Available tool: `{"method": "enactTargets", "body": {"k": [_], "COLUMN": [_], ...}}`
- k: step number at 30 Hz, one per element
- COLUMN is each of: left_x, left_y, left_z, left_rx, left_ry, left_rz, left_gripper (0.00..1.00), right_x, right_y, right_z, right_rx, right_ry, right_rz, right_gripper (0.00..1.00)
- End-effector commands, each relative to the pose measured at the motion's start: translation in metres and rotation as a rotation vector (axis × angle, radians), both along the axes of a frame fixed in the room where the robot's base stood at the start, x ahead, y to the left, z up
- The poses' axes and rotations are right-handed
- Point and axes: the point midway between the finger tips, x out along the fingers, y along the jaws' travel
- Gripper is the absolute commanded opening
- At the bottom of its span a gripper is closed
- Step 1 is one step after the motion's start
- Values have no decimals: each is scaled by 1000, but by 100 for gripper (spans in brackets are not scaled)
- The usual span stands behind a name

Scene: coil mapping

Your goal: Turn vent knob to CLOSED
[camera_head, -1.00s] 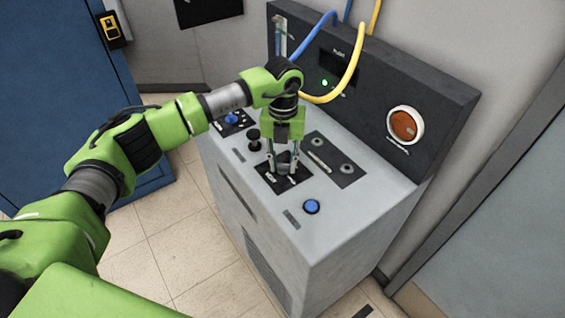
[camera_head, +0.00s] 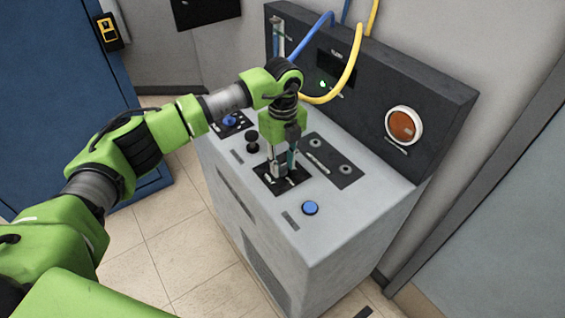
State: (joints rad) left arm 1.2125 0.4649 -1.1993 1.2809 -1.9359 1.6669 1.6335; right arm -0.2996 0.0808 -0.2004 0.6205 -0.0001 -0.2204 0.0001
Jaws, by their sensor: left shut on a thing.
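The vent knob (camera_head: 281,173) is a small dark knob on a black square plate (camera_head: 291,184) on the console's grey top. My left gripper (camera_head: 281,166) comes down from above, with its two fingers shut on the knob. The fingers hide most of the knob, so I cannot read which way it points. The plate's markings are too small to read. My right gripper is not in view.
The console (camera_head: 335,235) has a blue button (camera_head: 310,208) in front of the plate, a black knob (camera_head: 251,141) behind it and a black socket panel (camera_head: 333,160) to the right. An orange lamp (camera_head: 402,125) and hoses are on its back panel.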

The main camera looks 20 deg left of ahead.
Motion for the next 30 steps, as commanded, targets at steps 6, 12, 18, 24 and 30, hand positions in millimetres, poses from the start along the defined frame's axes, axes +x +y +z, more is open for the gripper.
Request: {"method": "enactTargets", "body": {"k": [6,12,18,24,30], "left_x": [1,1,1,1,1], "left_y": [0,0,0,0,0], "left_z": [1,1,1,0,2], "left_rx": [0,0,0,0,0], "left_ry": [-2,-2,-2,-1,-1], "left_rz": [28,32,32,30,29], "left_gripper": [5,5,37,43,43], "right_x": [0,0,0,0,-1], "right_y": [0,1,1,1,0], "right_z": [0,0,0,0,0], "right_rx": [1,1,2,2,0], "right_ry": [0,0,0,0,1], "right_rz": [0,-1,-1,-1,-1], "right_gripper": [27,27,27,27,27]}}
